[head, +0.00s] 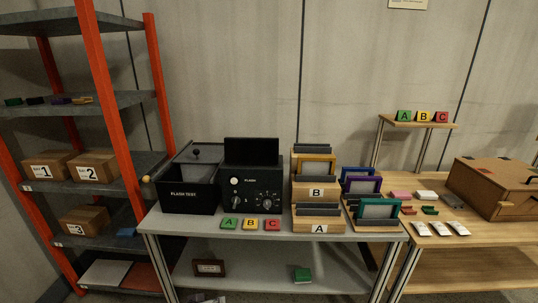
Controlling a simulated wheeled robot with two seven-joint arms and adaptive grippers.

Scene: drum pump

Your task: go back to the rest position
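Neither of my grippers shows in the head view, and no part of my arms is seen over the work area. The grey table (215,228) stands in front of me. On it are a black box marked FLASH TEST (187,197), a black device with knobs (253,185), and green, yellow and red tiles lettered A (229,223), B (250,224) and C (272,225).
A red-post shelf (110,105) with cardboard boxes (95,167) stands left. Wooden racks (318,225) with coloured frames fill the table's right half. A wooden table (470,240) with a brown case (495,190) stands right. A green block (302,274) lies on the lower shelf.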

